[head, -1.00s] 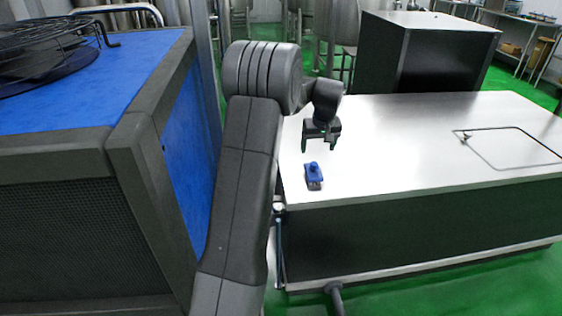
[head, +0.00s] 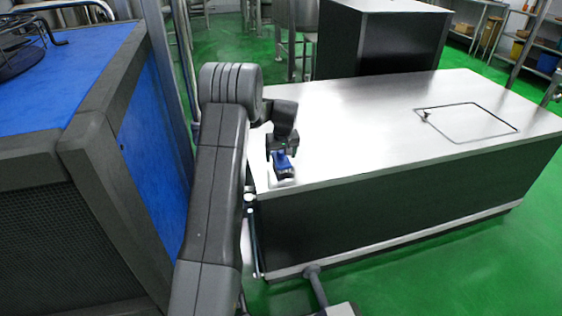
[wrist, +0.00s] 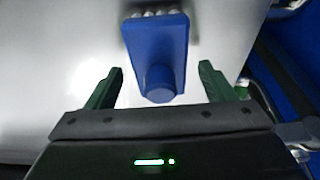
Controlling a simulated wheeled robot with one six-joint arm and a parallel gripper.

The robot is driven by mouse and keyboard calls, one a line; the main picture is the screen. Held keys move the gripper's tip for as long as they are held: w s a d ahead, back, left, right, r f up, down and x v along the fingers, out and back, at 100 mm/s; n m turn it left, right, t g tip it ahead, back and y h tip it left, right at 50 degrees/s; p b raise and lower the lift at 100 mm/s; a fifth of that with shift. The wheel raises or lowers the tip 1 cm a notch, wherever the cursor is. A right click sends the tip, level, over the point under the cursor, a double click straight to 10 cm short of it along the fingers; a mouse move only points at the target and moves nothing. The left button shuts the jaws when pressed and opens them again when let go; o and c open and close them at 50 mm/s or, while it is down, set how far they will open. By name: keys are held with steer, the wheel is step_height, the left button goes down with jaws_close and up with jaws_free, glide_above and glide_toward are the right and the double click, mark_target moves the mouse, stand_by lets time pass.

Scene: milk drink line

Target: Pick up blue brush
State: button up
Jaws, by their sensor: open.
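The blue brush (head: 283,160) lies on the steel counter top near its left front corner. In the wrist view the brush (wrist: 157,45) shows its flat blue back, a round knob (wrist: 160,82) and a row of pale bristles at the far end. My gripper (wrist: 160,80) is open, with one finger on either side of the knob end. Gaps show between both fingers and the brush. In the head view my gripper (head: 280,150) is close at the brush and partly overlaps it, so its height above the counter is hard to tell.
The steel counter (head: 380,125) is bare to the right, apart from a square hatch outline (head: 467,122). A large blue-topped machine (head: 75,70) stands close to the left of my arm. A dark cabinet (head: 380,40) stands behind the counter. Green floor surrounds it.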

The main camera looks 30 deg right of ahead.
steer(key=shift+w+f, duration=0.15)
steer(key=shift+f, duration=0.3)
steer(key=c, duration=1.1)
steer(key=shift+r, duration=0.1)
step_height(320, 180, up, 10)
steer(key=shift+f, duration=0.1)
